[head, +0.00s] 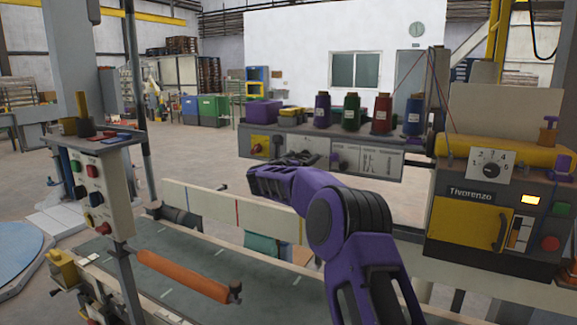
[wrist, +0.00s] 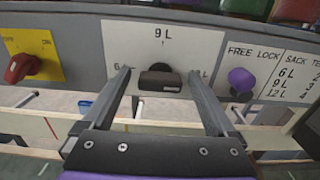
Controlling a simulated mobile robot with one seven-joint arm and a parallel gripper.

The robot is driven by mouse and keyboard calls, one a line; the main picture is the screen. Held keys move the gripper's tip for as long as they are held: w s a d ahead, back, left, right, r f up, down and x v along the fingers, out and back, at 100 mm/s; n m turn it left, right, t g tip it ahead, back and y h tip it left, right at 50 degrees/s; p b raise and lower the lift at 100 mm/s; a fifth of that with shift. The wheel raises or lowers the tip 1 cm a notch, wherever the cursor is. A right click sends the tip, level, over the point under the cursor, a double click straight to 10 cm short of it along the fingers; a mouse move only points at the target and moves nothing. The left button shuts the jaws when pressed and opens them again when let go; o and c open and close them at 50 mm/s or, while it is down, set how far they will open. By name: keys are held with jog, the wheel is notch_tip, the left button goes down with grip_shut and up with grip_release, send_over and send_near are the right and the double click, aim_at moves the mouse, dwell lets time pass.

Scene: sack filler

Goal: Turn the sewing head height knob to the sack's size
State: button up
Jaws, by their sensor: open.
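A dark knob (wrist: 160,82) sits on a white plate (wrist: 205,45) in the wrist view. The plate reads "9 L" at the top and "6" at the left; the right mark is mostly hidden by a finger. Which mark the knob points at I cannot tell. My gripper (wrist: 160,72) is open, with one finger on each side of the knob and a visible gap to each. In the head view my gripper (head: 268,181) is in front of the long control panel (head: 375,141) and hides part of it. No sack is clearly seen.
Beside the knob are a red switch (wrist: 22,67) on yellow and a purple "FREE LOCK" knob (wrist: 242,80) near a sack table (wrist: 297,80). The sewing head (head: 470,205) at right has a numbered dial (head: 490,169). A guard rail (head: 200,203) runs below the panel.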

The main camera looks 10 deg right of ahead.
jog(key=v, duration=1.6)
jog(key=shift+s+a, duration=0.2)
jog(key=shift+s, duration=0.15)
